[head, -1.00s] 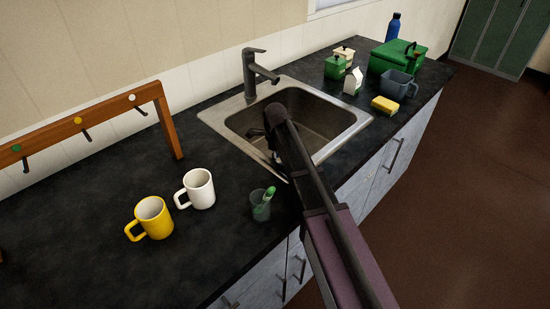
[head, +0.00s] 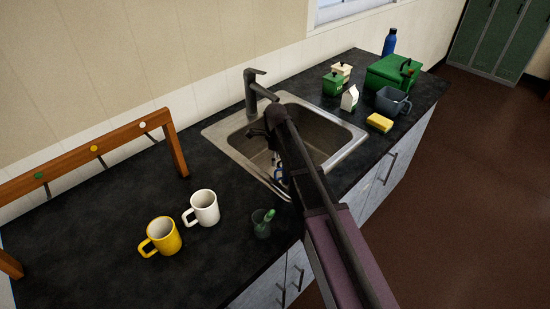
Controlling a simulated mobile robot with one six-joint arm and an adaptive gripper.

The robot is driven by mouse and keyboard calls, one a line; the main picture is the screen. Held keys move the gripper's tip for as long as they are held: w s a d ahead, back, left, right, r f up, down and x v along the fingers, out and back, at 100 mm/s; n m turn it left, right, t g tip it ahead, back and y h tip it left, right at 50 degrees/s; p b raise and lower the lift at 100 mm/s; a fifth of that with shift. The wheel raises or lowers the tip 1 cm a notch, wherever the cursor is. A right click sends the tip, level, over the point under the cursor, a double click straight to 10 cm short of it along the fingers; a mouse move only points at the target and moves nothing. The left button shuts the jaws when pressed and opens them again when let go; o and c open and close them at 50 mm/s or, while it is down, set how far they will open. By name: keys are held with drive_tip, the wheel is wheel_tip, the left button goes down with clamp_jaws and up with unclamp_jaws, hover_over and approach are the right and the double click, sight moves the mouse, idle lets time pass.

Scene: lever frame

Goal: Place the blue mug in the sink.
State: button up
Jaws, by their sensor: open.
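The sink (head: 226,144) is a steel basin set in the dark counter, with a dark tap (head: 256,92) behind it. My arm crosses in front of its right and near parts. My gripper (head: 275,160) is at the near side of the basin, open, and mostly hidden by my arm.
A wooden peg rack (head: 100,153) stands behind. Right of the sink are a sponge (head: 380,122), a carton (head: 350,98), a grey-blue container (head: 391,101) and a green box (head: 394,74).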

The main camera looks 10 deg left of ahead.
drive_tip(key=shift+r+p, duration=1.3)
drive_tip(key=shift+r, duration=0.35)
